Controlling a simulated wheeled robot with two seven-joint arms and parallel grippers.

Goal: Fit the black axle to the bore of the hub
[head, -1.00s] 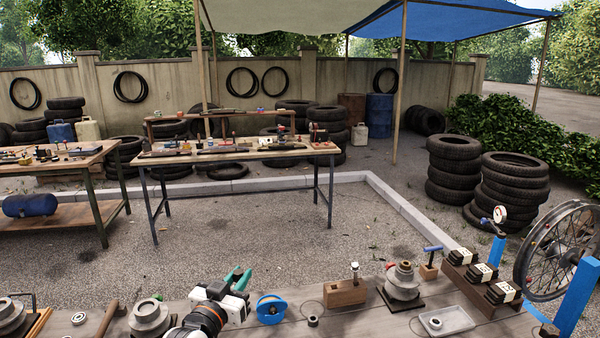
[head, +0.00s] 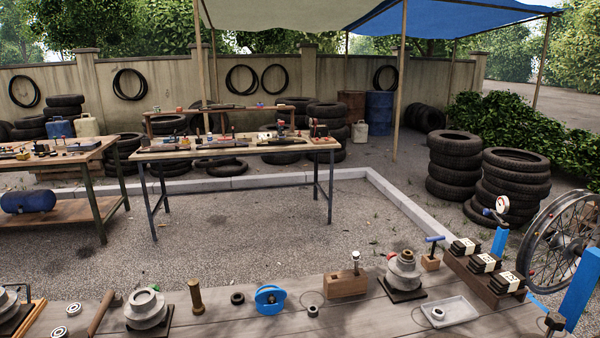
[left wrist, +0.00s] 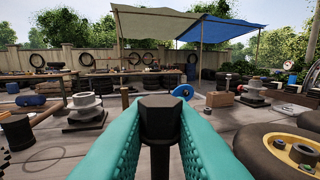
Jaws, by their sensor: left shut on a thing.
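My left gripper (left wrist: 158,135) shows only in the left wrist view. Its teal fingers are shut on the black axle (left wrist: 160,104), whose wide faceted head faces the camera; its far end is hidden. A grey stepped hub (head: 147,306) with an open round bore on top stands on a dark base on the bench. It also shows in the left wrist view (left wrist: 85,107), left of the axle and apart from it. A similar grey hub (head: 403,274) stands farther right, with a red part beside its top. My right gripper is in neither view.
On the bench (head: 245,325), a brass-coloured pin (head: 196,297) stands right of the near hub. A blue reel (head: 270,298), wooden block (head: 346,284) and grey tray (head: 450,312) lie farther right. A hammer (head: 103,313) lies left of that hub. A tyre (left wrist: 250,150) fills the wrist view's lower right.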

